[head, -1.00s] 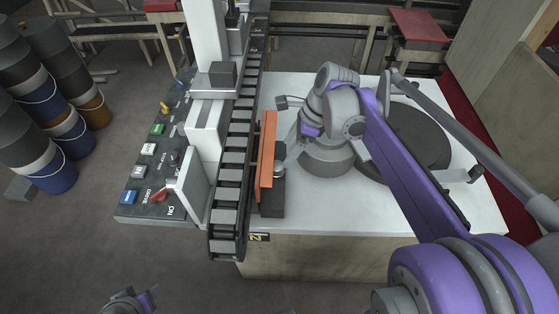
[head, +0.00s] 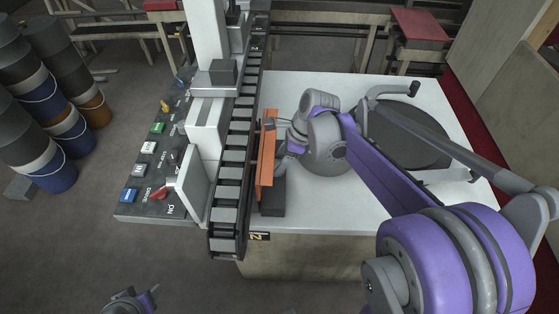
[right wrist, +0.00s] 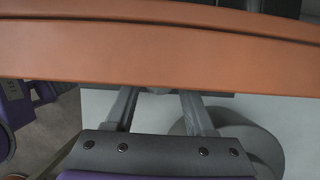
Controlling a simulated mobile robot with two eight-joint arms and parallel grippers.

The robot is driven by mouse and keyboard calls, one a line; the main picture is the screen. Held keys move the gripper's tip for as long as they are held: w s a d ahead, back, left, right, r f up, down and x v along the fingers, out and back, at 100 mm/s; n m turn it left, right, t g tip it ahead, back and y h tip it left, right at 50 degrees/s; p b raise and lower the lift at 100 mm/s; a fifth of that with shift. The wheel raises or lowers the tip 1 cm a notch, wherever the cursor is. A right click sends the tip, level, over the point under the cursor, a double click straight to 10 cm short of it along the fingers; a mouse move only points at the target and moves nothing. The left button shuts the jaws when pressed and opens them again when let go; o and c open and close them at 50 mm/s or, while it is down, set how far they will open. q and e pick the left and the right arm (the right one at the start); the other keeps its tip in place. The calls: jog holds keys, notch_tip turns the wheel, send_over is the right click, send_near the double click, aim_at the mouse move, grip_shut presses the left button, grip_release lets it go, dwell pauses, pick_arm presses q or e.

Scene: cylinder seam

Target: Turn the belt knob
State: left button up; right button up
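A red knob (head: 161,195) sits on the dark control panel (head: 135,205) at the left, beside a light plate. I cannot tell from its lettering whether it is the belt knob. The belt (head: 232,157) runs lengthwise, with an orange rail (head: 265,175) along its right side. My right gripper (head: 275,142) is at the rail's right side, fingers towards it and apart. In the right wrist view, the orange rail (right wrist: 160,55) crosses in front and hides the fingertips; a small grey part shows between the fingers. My left gripper (head: 140,298) is partly in view at the bottom, away from everything.
A dark round disc (head: 405,135) with a crank handle (head: 413,88) lies on the white table (head: 330,215) under my right arm. Several drums (head: 50,160) stand at the far left. The floor in front of the panel is clear.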

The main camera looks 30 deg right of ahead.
grip_shut()
jog(key=shift+n+g, duration=0.6)
jog(key=shift+n, duration=1)
jog(key=o, duration=0.6)
grip_release()
jog(key=shift+y, duration=0.3)
jog(key=shift+d+r, duration=0.1)
jog(key=v, duration=1)
jog(key=shift+r, duration=0.3)
